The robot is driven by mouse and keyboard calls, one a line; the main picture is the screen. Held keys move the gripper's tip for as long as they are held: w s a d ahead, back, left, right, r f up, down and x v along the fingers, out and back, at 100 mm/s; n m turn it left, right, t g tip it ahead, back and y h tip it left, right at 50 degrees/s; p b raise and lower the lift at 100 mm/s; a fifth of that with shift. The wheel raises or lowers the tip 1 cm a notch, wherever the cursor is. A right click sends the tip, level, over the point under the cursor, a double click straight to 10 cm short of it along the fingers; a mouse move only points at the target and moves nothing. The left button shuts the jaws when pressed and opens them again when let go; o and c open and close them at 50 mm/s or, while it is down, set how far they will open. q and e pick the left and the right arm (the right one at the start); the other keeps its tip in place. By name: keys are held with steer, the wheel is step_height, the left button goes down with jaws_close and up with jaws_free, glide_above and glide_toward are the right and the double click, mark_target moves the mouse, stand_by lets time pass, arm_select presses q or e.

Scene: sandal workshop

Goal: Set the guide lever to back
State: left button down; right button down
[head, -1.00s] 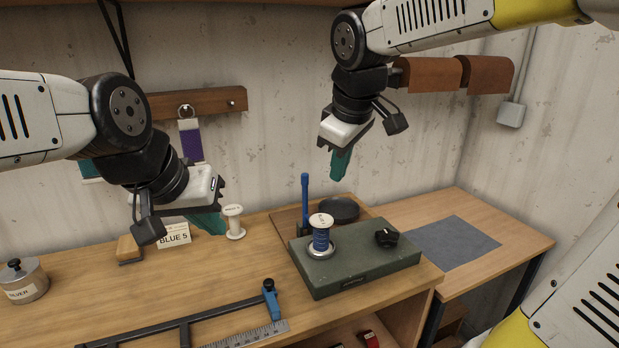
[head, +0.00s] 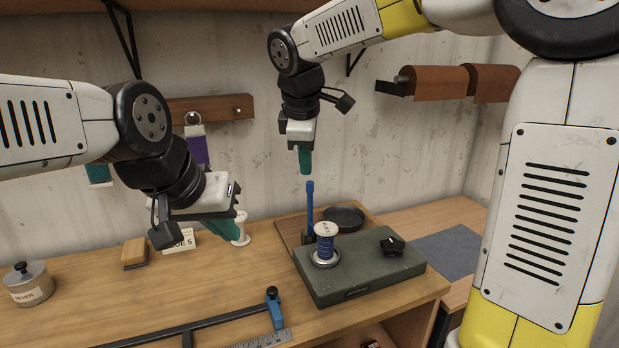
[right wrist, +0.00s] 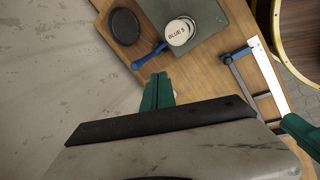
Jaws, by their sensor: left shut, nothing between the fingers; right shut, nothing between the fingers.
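The guide lever (head: 310,207) is a blue upright bar behind the left part of the green box (head: 358,275). In the right wrist view the lever (right wrist: 149,57) shows as a short blue bar beside the spool, clear of the fingers. My right gripper (head: 305,170) is shut and empty, pointing down; in the head view its teal tip appears just above the lever's top, with a small gap. My left gripper (head: 224,230) is shut and empty over the back left of the bench, far from the lever. The lever's foot is partly hidden.
A spool of blue thread (head: 325,243) and a black knob (head: 392,245) are on the box. A dark round dish (head: 344,218) lies behind it. A white spool (head: 241,232) and label card stand near my left gripper.

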mark_target(309, 184)
steer(key=w+f, duration=0.2)
steer(key=f, duration=0.1)
steer(key=w+f, duration=0.5)
steer(key=f, duration=0.1)
steer(key=shift+w+d, duration=0.3)
steer(key=shift+w+a+r+g, duration=0.1)
steer(key=shift+w+a+g, duration=0.15)
steer(key=shift+w, duration=0.15)
steer(key=shift+w+a+r+g, duration=0.1)
steer(key=shift+w+g, duration=0.15)
steer(key=shift+w, duration=0.15)
steer(key=w+a+f+g+h, duration=0.1)
steer(key=w+a, duration=0.2)
steer(key=w, duration=0.4)
steer(key=shift+g, duration=0.3)
steer(key=shift+f, duration=0.15)
steer(key=shift+s+d+f, duration=0.1)
steer(key=shift+s+d, duration=0.2)
steer(key=shift+s, duration=0.3)
